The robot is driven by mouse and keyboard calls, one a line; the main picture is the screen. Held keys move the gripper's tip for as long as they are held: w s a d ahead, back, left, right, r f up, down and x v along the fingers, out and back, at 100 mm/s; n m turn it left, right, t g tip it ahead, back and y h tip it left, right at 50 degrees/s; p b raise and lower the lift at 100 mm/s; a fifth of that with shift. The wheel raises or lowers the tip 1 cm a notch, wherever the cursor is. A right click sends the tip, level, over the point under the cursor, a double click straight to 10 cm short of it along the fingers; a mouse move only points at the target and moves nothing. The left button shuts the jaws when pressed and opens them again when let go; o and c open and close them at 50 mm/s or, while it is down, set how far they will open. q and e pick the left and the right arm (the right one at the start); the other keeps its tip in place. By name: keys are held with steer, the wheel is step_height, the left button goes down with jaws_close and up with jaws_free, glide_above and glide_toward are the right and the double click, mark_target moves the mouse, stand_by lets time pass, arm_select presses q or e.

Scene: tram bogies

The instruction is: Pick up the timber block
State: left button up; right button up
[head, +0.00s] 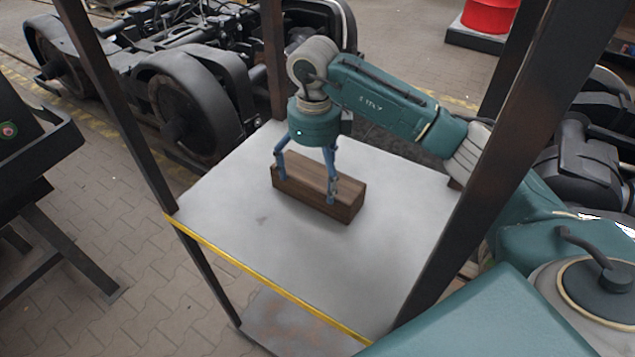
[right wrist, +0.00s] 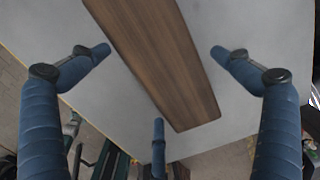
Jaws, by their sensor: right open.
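The timber block (head: 305,186) is a brown wooden bar lying flat on the grey shelf top (head: 262,245). My right gripper (head: 306,188) is above and around the block, fingers pointing down, open. In the right wrist view the block (right wrist: 160,55) runs diagonally between the spread blue fingers (right wrist: 158,85). Gaps show between the side fingertips and the block there, and a third finger shows below the block's near end. My left gripper is not in view.
Dark upright posts (head: 455,190) frame the shelf, with a yellow front edge (head: 270,283). Bogies with wheels (head: 190,110) stand behind. A dark stand (head: 40,200) is at the left. A red drum (head: 490,14) is at the back right. The front part of the shelf is clear.

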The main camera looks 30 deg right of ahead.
steer(key=shift+a+f, duration=0.1)
steer(key=shift+f, duration=0.2)
step_height(320, 180, down, 4)
steer(key=shift+w+a+r+p, duration=0.1)
steer(key=shift+r+p, duration=0.05)
steer(key=shift+p, duration=0.85)
steer(key=shift+f, duration=0.55)
steer(key=c, duration=1.6)
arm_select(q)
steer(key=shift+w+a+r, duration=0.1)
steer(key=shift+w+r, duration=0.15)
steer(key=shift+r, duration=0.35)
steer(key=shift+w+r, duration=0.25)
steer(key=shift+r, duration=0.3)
arm_select(e)
steer(key=shift+w+r, duration=0.1)
steer(key=shift+c, duration=0.8)
